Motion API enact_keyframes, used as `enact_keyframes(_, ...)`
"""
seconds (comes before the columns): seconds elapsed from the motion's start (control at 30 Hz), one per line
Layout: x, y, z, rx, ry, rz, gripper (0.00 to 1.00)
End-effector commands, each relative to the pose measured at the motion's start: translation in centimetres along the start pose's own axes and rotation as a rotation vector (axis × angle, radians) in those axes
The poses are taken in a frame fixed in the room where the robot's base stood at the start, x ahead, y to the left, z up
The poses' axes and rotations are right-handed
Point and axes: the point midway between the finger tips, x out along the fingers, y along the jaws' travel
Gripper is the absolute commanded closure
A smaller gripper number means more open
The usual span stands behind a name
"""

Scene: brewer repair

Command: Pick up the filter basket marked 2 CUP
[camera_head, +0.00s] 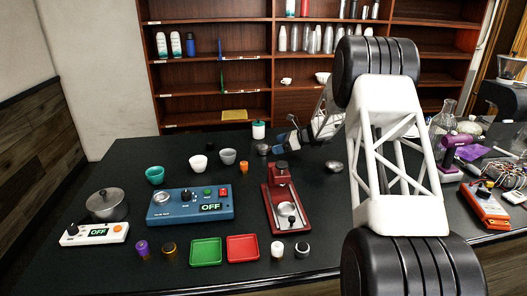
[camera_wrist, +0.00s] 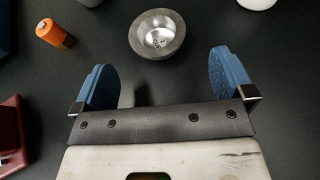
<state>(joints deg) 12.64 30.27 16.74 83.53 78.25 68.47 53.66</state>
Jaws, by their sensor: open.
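A small round metal filter basket (camera_wrist: 157,36) with a wide rim sits on the dark table just ahead of my gripper (camera_wrist: 161,82) in the wrist view, roughly centred between the fingers. Its inside shows, with small dark spots at the bottom; I cannot read a cup marking. My gripper's two blue fingers are apart with nothing between them. In the head view my gripper (camera_head: 284,142) is just right of this basket (camera_head: 263,149). A second metal basket (camera_head: 334,167) lies further right in the head view; its marking is also unreadable.
A red press-like stand (camera_head: 284,199) and a blue test box (camera_head: 190,205) are in front.

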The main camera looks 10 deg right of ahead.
Motion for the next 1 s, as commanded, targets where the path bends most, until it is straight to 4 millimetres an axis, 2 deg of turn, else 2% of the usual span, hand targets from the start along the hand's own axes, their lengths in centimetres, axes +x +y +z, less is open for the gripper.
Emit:
enact_keyframes(0.13,1.0,0.0,0.0,-0.001,0.000,0.001,0.00)
enact_keyframes(0.57,1.4,0.1,0.0,-0.001,0.000,0.001,0.00)
enact_keyframes(1.0,5.7,0.4,-0.2,0.000,0.001,0.002,0.00)
